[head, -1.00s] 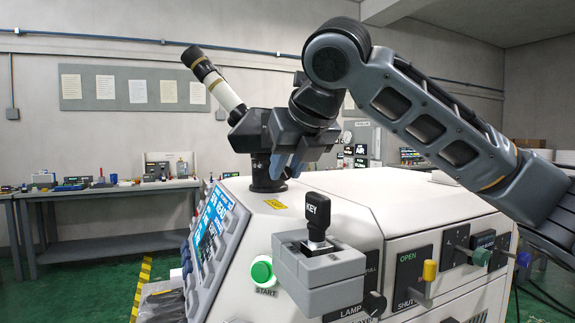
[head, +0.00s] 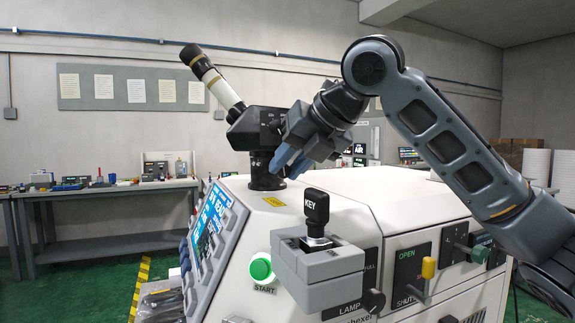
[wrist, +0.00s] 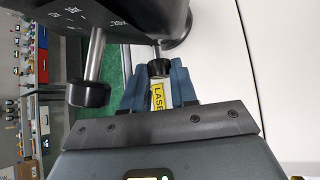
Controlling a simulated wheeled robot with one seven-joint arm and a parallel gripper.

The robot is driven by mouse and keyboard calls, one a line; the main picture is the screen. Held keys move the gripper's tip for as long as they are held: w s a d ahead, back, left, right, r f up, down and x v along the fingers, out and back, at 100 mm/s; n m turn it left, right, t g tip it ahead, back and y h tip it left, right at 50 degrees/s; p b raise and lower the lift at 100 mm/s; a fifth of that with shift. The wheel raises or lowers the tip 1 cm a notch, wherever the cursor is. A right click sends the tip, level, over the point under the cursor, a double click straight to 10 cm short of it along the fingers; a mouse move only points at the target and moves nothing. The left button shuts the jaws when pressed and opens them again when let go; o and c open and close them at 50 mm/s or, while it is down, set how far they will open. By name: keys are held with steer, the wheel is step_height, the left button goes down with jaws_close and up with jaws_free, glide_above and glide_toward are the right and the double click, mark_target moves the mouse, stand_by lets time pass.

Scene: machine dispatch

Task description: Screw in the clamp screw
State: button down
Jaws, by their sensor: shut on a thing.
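In the wrist view a black-knobbed screw (wrist: 159,68) with a short metal shank sits between my blue fingertips; I take it to be the clamp screw. My gripper (wrist: 157,77) is shut on its knob. The shank points at the dark base of the eyepiece post, but how deep it sits cannot be told. In the head view my gripper (head: 284,163) is tilted down, just right of the black post (head: 262,172) on the white machine's top. The screw is hidden there by my fingers.
A black eyepiece head (head: 256,130) with an angled white tube (head: 222,90) stands on the post. Another black knob on a metal rod (wrist: 88,94) hangs close left of my fingers. A KEY switch (head: 316,210) rises in front. The white machine top (head: 350,190) is clear to the right.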

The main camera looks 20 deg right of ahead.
steer(key=shift+d+m+y, duration=0.15)
steer(key=shift+m+y, duration=0.15)
steer(key=shift+y, duration=0.3)
steer(key=shift+b, duration=0.3)
steer(key=c, duration=0.9)
jaws_free()
steer(key=shift+s+d, duration=0.1)
steer(key=b+v, duration=0.1)
steer(key=v, duration=0.6)
steer(key=shift+s+d+r+b, duration=0.15)
steer(key=shift+s+b, duration=0.1)
steer(key=shift+b, duration=0.15)
